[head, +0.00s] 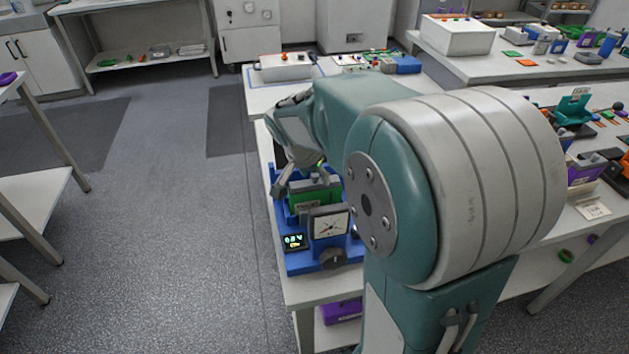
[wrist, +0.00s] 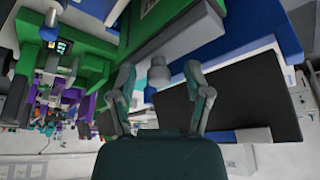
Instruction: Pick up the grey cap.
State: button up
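A small light-grey rounded piece (wrist: 159,73), which looks like the grey cap, shows in the wrist view between the two fingers of my gripper (wrist: 159,69). Gaps show on both sides of it, so the fingers stand open around or in front of it; I cannot tell the depth. In the head view my gripper (head: 285,183) points down at the left side of the blue battery cycler (head: 300,264), beside its green block (head: 308,197). I cannot make out the cap there.
The cycler carries a dial gauge (head: 330,224), a lit display (head: 294,241) and a black knob (head: 333,258) at its front. A purple box (head: 341,311) sits below. A white box (head: 285,67) stands at the table's far end. Open floor lies left.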

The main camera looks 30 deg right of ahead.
grip_shut()
jog(key=shift+s, duration=0.1)
